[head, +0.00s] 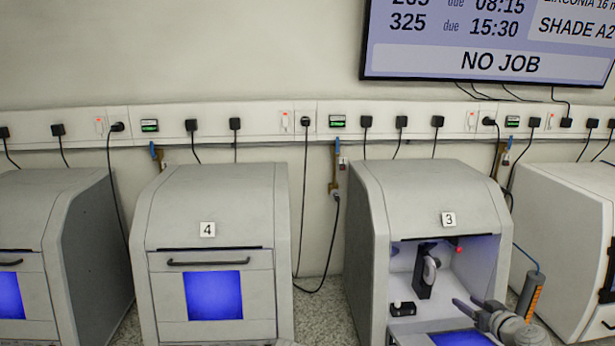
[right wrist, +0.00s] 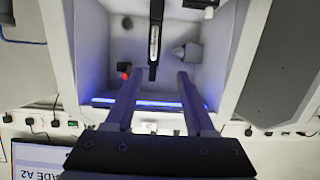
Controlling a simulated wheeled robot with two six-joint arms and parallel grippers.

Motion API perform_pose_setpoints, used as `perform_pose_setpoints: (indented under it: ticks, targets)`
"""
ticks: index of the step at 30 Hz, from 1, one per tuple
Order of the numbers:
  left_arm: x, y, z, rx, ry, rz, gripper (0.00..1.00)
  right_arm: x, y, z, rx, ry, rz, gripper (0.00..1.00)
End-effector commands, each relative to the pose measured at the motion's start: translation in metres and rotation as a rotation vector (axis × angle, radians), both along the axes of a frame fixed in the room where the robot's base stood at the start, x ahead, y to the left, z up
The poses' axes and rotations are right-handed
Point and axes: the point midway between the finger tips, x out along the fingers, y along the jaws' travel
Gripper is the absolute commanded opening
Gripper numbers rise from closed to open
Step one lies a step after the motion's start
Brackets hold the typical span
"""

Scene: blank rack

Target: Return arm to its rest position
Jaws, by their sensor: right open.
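My right gripper (head: 466,302) is in front of the open chamber of machine 3 (head: 420,190), at its lower right, above the lowered door (head: 462,339). In the right wrist view the right gripper (right wrist: 156,76) has its two fingers apart, with nothing held between them. That view looks into the chamber upside down. A dark holder (head: 425,272) with a pale round part stands inside the chamber, apart from the fingers in the head view. My left gripper is not in view.
Machine 4 (head: 210,215) stands shut to the left. Another machine (head: 580,230) stands close on the right. An orange and grey cylinder (head: 530,296) is beside my right arm. A small black and white block (head: 403,308) sits at the chamber's front left. A screen (head: 490,40) reads NO JOB.

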Motion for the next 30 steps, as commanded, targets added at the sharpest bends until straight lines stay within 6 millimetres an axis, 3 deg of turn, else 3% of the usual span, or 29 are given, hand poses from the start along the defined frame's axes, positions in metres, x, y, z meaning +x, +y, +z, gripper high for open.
perform_pose_setpoints:
  ticks: [11, 17, 20, 23, 27, 30]
  targets:
    - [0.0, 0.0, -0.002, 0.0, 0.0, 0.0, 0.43, 0.004, 0.064, -0.021, 0.03, 0.106, 0.11, 0.55]
    - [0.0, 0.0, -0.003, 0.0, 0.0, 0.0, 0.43, -0.001, 0.124, -0.044, 0.051, 0.225, 0.205, 0.55]
    - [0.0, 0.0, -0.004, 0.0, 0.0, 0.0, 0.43, -0.009, 0.165, -0.059, 0.058, 0.317, 0.264, 0.55]
    - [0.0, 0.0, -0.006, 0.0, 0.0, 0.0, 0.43, -0.028, 0.216, -0.081, 0.055, 0.452, 0.332, 0.55]
    - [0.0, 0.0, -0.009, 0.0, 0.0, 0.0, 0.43, -0.072, 0.288, -0.115, 0.009, 0.697, 0.396, 0.55]
    - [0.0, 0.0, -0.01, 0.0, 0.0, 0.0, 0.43, -0.109, 0.323, -0.134, -0.054, 0.864, 0.393, 0.55]
